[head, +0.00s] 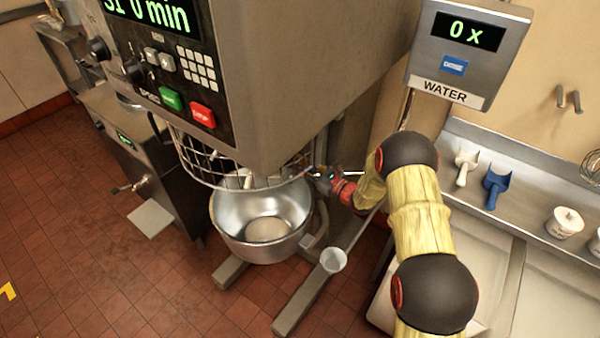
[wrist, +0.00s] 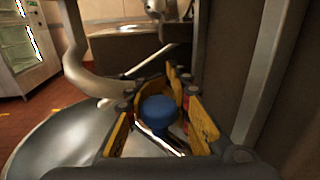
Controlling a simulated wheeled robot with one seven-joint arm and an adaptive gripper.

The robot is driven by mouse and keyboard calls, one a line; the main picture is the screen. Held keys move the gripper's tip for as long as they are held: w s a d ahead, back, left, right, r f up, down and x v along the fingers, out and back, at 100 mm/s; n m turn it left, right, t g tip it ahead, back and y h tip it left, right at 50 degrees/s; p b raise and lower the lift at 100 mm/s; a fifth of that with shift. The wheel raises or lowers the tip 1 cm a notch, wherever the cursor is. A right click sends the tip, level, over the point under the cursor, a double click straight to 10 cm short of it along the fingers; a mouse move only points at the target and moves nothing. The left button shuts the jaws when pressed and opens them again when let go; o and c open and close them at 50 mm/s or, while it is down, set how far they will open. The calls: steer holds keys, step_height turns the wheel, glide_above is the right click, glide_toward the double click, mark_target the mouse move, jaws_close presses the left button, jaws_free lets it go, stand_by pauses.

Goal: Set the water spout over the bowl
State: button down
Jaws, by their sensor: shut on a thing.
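The steel mixing bowl (head: 262,222) sits under the mixer head; its inside looks empty apart from a pale round patch at the bottom. It also fills the lower left of the wrist view (wrist: 70,140). My gripper (head: 322,180) is at the bowl's right rim. In the wrist view my gripper (wrist: 160,120) has its yellow fingers closed around a blue round knob (wrist: 158,110). A thin metal tube shows beside and below the knob, perhaps the water spout; my gripper and arm hide much of it, so I cannot tell where its outlet points.
The mixer head (head: 290,70) and wire guard (head: 215,165) hang close above the bowl. The water panel (head: 465,55) reads 0 x.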

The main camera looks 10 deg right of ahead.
steer(key=shift+w, duration=0.4)
steer(key=shift+r, duration=0.1)
steer(key=c, duration=2.2)
jaws_free()
steer(key=shift+o, duration=1.4)
steer(key=shift+w, duration=0.15)
steer(key=o, duration=0.3)
steer(key=shift+o, duration=0.2)
steer(key=shift+d, duration=0.1)
steer(key=v, duration=1.2)
steer(key=shift+s, duration=0.2)
